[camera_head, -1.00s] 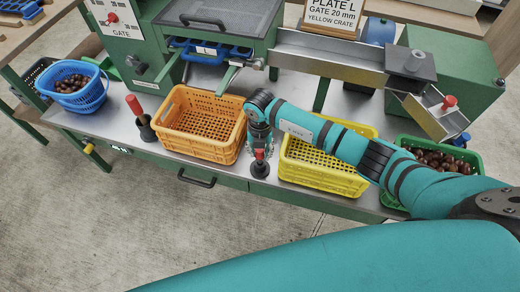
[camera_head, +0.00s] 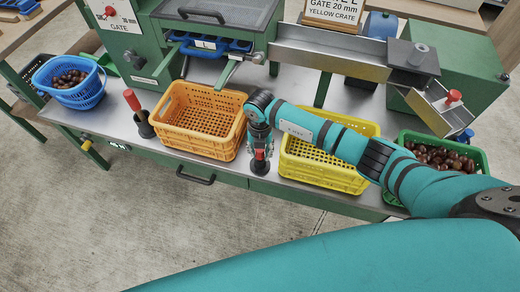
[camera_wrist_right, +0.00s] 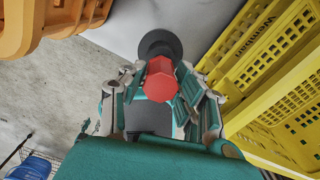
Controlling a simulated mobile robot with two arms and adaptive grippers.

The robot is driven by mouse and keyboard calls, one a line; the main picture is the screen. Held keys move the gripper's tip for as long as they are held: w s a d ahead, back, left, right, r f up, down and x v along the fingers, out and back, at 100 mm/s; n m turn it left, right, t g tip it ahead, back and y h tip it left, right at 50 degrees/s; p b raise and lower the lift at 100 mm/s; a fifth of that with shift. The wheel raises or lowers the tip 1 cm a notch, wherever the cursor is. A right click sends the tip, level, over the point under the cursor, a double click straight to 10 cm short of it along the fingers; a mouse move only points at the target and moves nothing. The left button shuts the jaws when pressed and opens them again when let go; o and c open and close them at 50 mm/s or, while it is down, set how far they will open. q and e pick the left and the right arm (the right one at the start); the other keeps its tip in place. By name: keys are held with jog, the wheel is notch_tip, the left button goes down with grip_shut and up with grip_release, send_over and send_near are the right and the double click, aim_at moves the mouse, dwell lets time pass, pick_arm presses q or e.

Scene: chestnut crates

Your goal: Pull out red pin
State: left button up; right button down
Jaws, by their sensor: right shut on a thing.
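My right gripper (camera_head: 260,152) points down between the orange crate and the yellow crate, near the table's front edge. It is shut on the red pin (camera_head: 260,154), whose head shows between the fingers. In the right wrist view, the red faceted head (camera_wrist_right: 160,82) sits between the two fingers (camera_wrist_right: 160,92). A round black base (camera_wrist_right: 158,44) shows beyond it, and I cannot tell whether the pin is seated in it or clear of it. The pin's lower part is hidden by head and fingers. My left gripper is not in view.
The orange crate (camera_head: 190,143) stands left and the yellow crate (camera_head: 320,178) right, both close to the gripper. A red-handled tool (camera_head: 131,100) stands in a black holder further left. A blue basket (camera_head: 80,97) and a green crate (camera_head: 478,157) hold chestnuts.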

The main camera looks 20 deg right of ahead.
jog(key=shift+f+b, duration=0.7)
jog(key=shift+f, duration=0.3)
jog(key=c, duration=0.9)
grip_release()
jog(key=shift+r, duration=0.1)
notch_tip(320, 180, up, 12)
